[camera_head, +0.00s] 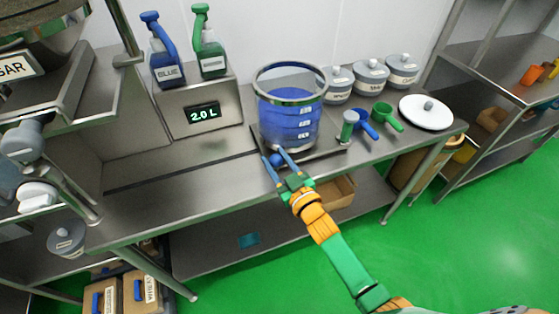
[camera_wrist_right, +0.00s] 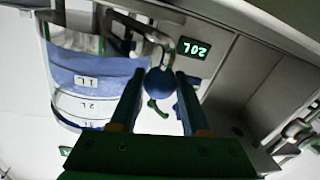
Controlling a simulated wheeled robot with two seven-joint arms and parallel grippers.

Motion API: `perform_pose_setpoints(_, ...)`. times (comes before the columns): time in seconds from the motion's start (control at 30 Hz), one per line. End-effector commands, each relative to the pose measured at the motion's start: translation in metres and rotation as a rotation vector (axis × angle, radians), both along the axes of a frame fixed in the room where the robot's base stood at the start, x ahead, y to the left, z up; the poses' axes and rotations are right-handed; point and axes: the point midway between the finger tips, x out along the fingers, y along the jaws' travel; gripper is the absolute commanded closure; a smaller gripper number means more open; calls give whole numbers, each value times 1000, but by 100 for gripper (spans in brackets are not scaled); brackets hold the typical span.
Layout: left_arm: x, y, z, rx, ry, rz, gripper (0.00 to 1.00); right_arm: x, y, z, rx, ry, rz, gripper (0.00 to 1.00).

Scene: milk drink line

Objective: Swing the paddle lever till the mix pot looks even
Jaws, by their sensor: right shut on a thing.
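The mix pot (camera_head: 290,116) is a clear vessel with a metal rim and white level labels, standing at the middle of the bench. Its contents look blue; in the right wrist view the pot (camera_wrist_right: 85,88) shows lighter and darker blue bands. The paddle lever's blue ball knob (camera_wrist_right: 160,82) sits between the fingers of my right gripper (camera_wrist_right: 158,95). In the head view my right gripper (camera_head: 278,160) is shut on this knob at the pot's front left. A bent metal rod runs from the knob, partly hidden. My left gripper is not in view.
A box with a 2.0 L display (camera_head: 203,114) stands left of the pot, bearing a blue bottle (camera_head: 163,60) and a green bottle (camera_head: 208,50). Right are lidded jars (camera_head: 370,75), scoops (camera_head: 387,116) and a white lid (camera_head: 426,113). The bench's front left is clear.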

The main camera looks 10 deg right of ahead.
Motion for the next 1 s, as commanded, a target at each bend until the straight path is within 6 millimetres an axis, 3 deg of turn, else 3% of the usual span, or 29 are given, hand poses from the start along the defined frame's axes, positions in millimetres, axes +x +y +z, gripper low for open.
perform_pose_setpoints(0.33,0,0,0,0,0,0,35,1,1,2,3,-5,1,100)
perform_pose_setpoints(0.37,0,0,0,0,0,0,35,1,1,2,3,-5,1,51)
perform_pose_setpoints(0.47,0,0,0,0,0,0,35,0,1,2,3,-5,1,24)
perform_pose_setpoints(0.77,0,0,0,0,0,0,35,-1,0,1,2,-2,0,24)
perform_pose_setpoints(1.0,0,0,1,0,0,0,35,-46,-14,0,1,0,2,24)
